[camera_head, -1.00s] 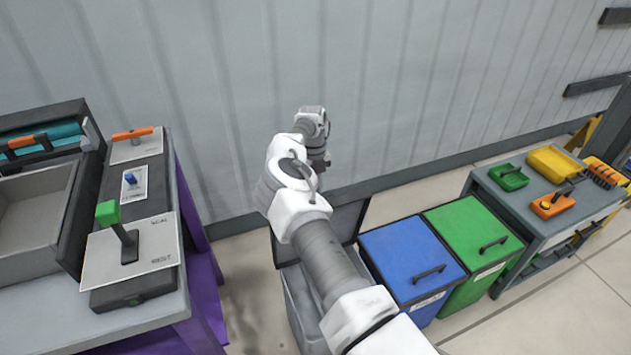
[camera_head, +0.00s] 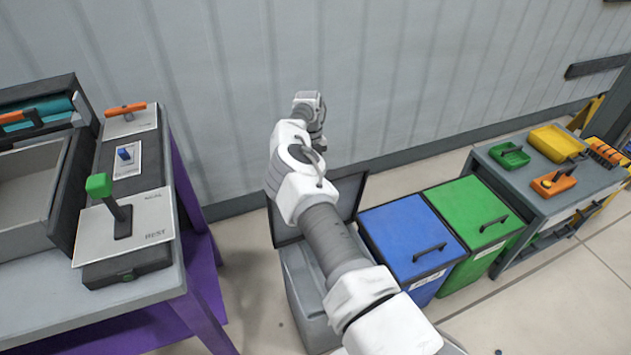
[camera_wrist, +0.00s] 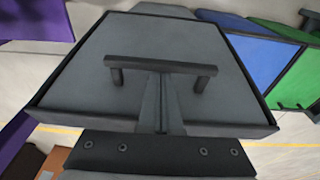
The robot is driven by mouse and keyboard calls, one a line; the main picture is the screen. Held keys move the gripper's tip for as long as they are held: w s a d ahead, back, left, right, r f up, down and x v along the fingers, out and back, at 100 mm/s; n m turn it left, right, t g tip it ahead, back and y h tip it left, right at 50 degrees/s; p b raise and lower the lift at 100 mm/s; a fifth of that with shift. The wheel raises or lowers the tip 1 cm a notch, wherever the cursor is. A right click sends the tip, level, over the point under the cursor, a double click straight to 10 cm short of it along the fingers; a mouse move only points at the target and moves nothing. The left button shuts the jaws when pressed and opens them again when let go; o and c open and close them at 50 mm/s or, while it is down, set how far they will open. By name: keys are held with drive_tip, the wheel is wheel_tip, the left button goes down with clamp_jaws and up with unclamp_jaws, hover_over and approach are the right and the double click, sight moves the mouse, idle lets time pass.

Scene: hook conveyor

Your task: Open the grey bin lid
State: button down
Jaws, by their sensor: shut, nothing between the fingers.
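The grey bin (camera_head: 300,290) stands left of the blue bin, partly hidden by my arm. Its dark grey lid (camera_head: 349,192) is tilted up at the wall side, and the bin's top looks open. In the wrist view the outer face of the lid (camera_wrist: 100,80) fills the middle, with its bar handle (camera_wrist: 135,63) across it. My gripper (camera_wrist: 160,82) is shut and empty, its fingertips by the middle of the handle bar. I cannot tell whether they touch the handle or lid. In the head view my arm hides the fingertips.
The blue bin (camera_head: 400,235) and green bin (camera_head: 465,210) stand shut to the right, then a grey cabinet (camera_head: 500,160) with coloured trays. A purple-legged workbench (camera_head: 150,310) is at left. The ribbed wall (camera_head: 420,80) is close behind the lid.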

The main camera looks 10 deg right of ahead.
drive_tip(key=shift+w+f+b, duration=0.25)
drive_tip(key=shift+w+b, duration=0.4)
drive_tip(key=shift+b, duration=0.2)
drive_tip(key=shift+w+r+b, duration=0.4)
drive_tip(key=shift+r, duration=0.05)
drive_tip(key=shift+r, duration=0.15)
